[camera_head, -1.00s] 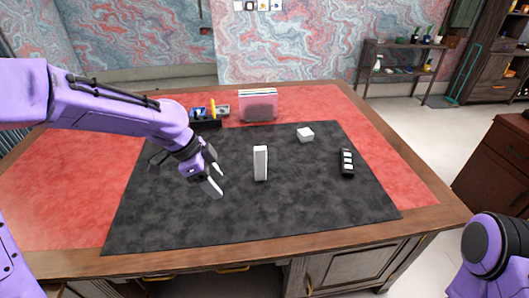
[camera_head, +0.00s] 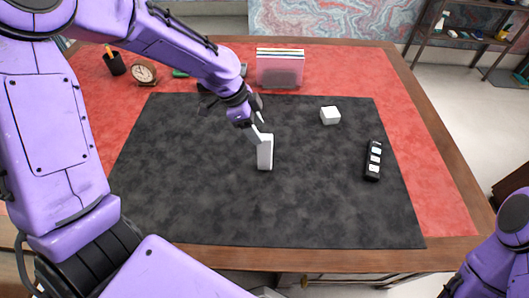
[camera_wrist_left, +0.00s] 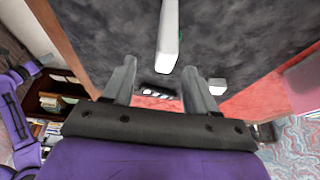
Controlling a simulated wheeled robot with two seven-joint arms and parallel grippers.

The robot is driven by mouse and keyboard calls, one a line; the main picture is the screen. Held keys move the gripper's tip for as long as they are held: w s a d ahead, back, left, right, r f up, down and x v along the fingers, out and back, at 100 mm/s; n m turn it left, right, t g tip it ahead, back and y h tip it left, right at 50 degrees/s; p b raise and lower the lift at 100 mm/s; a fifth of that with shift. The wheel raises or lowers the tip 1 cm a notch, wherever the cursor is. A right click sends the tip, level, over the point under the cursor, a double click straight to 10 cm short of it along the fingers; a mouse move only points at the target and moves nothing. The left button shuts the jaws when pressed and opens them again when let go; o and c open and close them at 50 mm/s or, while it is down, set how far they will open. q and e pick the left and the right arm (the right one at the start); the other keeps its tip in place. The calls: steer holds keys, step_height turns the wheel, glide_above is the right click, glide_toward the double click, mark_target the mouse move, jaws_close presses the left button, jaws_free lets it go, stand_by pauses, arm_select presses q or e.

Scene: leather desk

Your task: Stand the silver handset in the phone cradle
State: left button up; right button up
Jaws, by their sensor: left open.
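The silver handset (camera_head: 266,152) is a pale narrow block near the middle of the black desk mat. My left gripper (camera_head: 258,125) is open at the handset's upper left end. In the wrist view the handset's near end lies in line with the gap between the fingers; I cannot tell whether they touch it. A small white block (camera_head: 330,116) stands to the right and may be the phone cradle; its slot is not visible. My right gripper is out of view.
A black strip with white squares (camera_head: 373,160) lies at the mat's right. A pink file holder (camera_head: 280,68), a clock (camera_head: 143,73) and a pen cup (camera_head: 114,64) stand along the back. The front of the mat (camera_head: 300,215) is clear.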

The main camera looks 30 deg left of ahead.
mark_target(264, 136)
arm_select(q)
steer(key=x, duration=0.3)
steer(key=w+p+x, duration=0.1)
steer(key=x, duration=0.1)
steer(key=shift+w+f, duration=0.15)
steer(key=shift+f, duration=0.35)
steer(key=shift+r, duration=0.1)
jaws_close()
